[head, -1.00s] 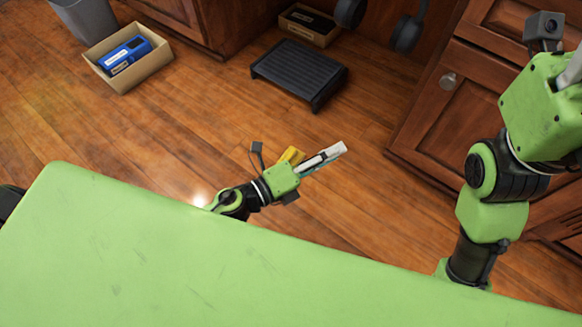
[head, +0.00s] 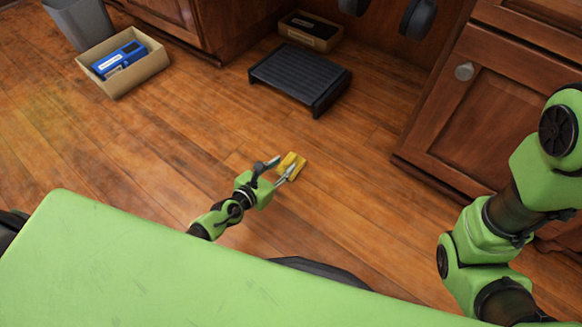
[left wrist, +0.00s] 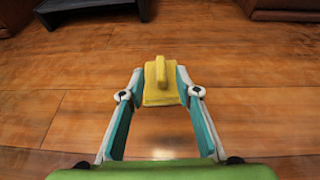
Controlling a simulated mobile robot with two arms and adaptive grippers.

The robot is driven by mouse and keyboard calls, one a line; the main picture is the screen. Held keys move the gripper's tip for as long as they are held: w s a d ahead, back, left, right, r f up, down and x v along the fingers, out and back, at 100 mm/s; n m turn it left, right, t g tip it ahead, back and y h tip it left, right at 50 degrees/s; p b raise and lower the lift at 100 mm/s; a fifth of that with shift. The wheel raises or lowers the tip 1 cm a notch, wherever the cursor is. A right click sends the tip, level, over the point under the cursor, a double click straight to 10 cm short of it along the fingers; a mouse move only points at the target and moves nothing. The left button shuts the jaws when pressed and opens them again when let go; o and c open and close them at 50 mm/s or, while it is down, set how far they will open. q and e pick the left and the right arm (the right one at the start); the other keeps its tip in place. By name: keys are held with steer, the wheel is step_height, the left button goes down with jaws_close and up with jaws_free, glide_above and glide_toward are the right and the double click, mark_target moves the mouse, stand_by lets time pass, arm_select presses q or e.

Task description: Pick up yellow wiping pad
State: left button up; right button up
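The yellow wiping pad (head: 296,160) lies on the wood floor, with a raised handle bar on top. It also shows in the left wrist view (left wrist: 161,90), straight ahead of the palm. My left gripper (head: 282,169) is low by the pad. In the left wrist view my left gripper (left wrist: 160,76) is open, its two fingertips at either side of the pad. I cannot tell whether they touch it. My right arm shows at the right of the head view, but its gripper is out of view.
A black step stool (head: 300,76) stands on the floor beyond the pad. A cardboard box (head: 128,76) with a blue item stands at the far left, beside a grey bin (head: 78,22). Wooden cabinets (head: 465,120) stand at right. Floor around the pad is clear.

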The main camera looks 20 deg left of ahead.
mark_target(291, 160)
arm_select(q)
steer(key=shift+w+d+f, duration=0.1)
steer(key=shift+w, duration=0.15)
steer(key=b+x, duration=0.2)
steer(key=x, duration=0.2)
steer(key=shift+w+f+b, duration=0.1)
steer(key=shift+f+b, duration=0.15)
steer(key=shift+b, duration=0.15)
steer(key=shift+w+d, duration=0.2)
steer(key=shift+w, duration=0.25)
jaws_close()
